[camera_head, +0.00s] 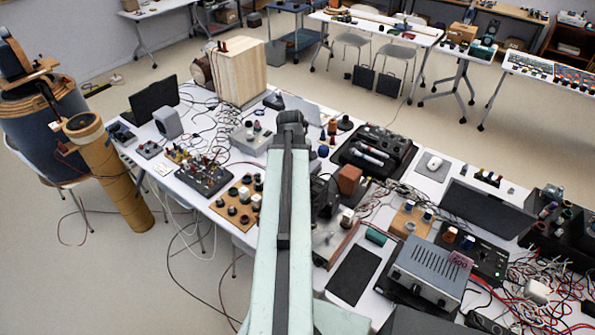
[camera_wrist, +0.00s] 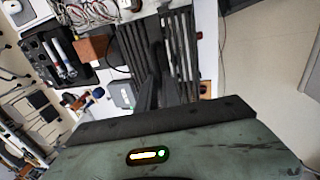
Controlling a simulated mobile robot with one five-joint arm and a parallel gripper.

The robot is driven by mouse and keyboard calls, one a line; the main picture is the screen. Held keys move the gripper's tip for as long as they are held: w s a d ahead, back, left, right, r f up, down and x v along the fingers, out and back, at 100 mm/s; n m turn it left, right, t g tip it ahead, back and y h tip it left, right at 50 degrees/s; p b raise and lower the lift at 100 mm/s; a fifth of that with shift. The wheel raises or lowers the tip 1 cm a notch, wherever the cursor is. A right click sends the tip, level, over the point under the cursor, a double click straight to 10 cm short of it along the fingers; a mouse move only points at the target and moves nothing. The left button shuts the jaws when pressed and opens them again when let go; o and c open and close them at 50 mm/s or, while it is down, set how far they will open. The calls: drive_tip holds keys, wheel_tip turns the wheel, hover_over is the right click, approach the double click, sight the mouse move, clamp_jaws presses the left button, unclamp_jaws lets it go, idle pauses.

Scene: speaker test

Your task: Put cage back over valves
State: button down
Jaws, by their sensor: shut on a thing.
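My gripper (camera_wrist: 157,62) shows in the wrist view with its dark fingers at a dark slatted frame (camera_wrist: 185,55), which looks like the cage. The slats lie on both sides of the fingers, and the gripper is shut on it. In the head view my arm reaches forward over the table, and the gripper and the held frame cannot be made out there. A silver box with a ribbed top (camera_head: 432,268) and a pink label stands at the front right of the table. I cannot pick out the valves with certainty in either view.
The white table is crowded with electronics and cables. A black tray with microphones (camera_head: 374,150) lies right of my arm; a brown block (camera_head: 349,179) stands near it. A wooden box (camera_head: 236,72) stands at the back left. A flat dark panel (camera_head: 353,275) lies at the front.

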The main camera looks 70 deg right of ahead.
drive_tip(key=shift+s+d+f, duration=0.15)
drive_tip(key=shift+s+d, duration=0.05)
drive_tip(key=shift+s, duration=0.2)
wheel_tip(320, 180, down, 2)
drive_tip(key=shift+f+b, duration=0.15)
drive_tip(key=shift+b, duration=1.1)
wheel_tip(320, 180, down, 12)
drive_tip(key=b, duration=1.1)
drive_tip(key=shift+r, duration=0.25)
drive_tip(key=shift+f+b, duration=0.3)
drive_tip(key=shift+b, duration=0.25)
drive_tip(key=c, duration=1.4)
unclamp_jaws()
drive_tip(key=shift+c, duration=0.2)
wheel_tip(320, 180, up, 8)
drive_tip(key=a+p, duration=0.1)
drive_tip(key=p, duration=0.6)
drive_tip(key=shift+w+a+f+p, duration=0.15)
drive_tip(key=shift+w+a+p, duration=0.05)
drive_tip(key=shift+a+p, duration=0.1)
